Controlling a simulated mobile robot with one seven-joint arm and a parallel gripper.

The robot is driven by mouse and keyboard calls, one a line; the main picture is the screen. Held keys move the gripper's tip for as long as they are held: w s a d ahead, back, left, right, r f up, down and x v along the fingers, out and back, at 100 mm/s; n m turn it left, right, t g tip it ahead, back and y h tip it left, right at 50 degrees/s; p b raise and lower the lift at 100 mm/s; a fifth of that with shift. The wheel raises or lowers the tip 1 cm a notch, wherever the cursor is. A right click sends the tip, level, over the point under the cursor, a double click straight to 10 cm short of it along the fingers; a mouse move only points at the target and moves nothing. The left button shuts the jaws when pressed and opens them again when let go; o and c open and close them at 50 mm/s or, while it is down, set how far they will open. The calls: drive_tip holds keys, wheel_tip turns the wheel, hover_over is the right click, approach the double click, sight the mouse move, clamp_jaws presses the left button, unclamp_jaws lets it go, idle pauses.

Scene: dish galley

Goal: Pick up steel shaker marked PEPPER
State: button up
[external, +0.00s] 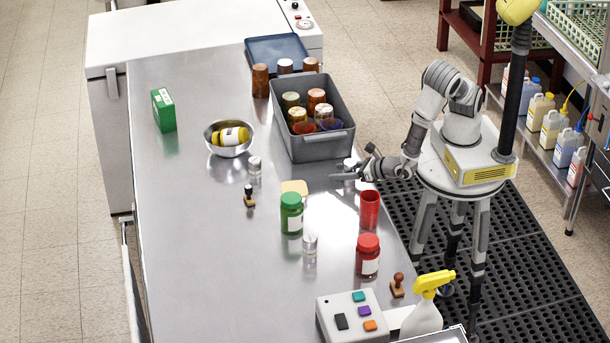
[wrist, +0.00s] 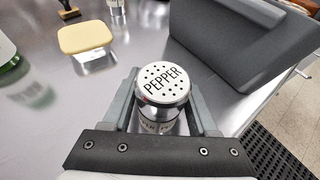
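The steel shaker marked PEPPER (wrist: 163,84) stands upright on the steel counter, its perforated lid and black lettering clear in the wrist view. In the external view the shaker (external: 349,163) is small and partly hidden by my gripper (external: 346,175), beside the grey bin. In the wrist view my gripper (wrist: 164,98) has one finger on each side of the shaker, around its body below the lid. The fingers look spread, with no clear contact. The lower part of the shaker is hidden by the gripper's body.
A grey bin (external: 316,147) of jars and cups stands close by. A yellow sponge (external: 294,187), green jar (external: 291,214), red cup (external: 369,209) and red jar (external: 367,256) are nearby. Other shakers stand at left (external: 254,166) and in front (external: 310,243).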

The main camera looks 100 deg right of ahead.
clamp_jaws()
drive_tip(key=shift+r, duration=0.15)
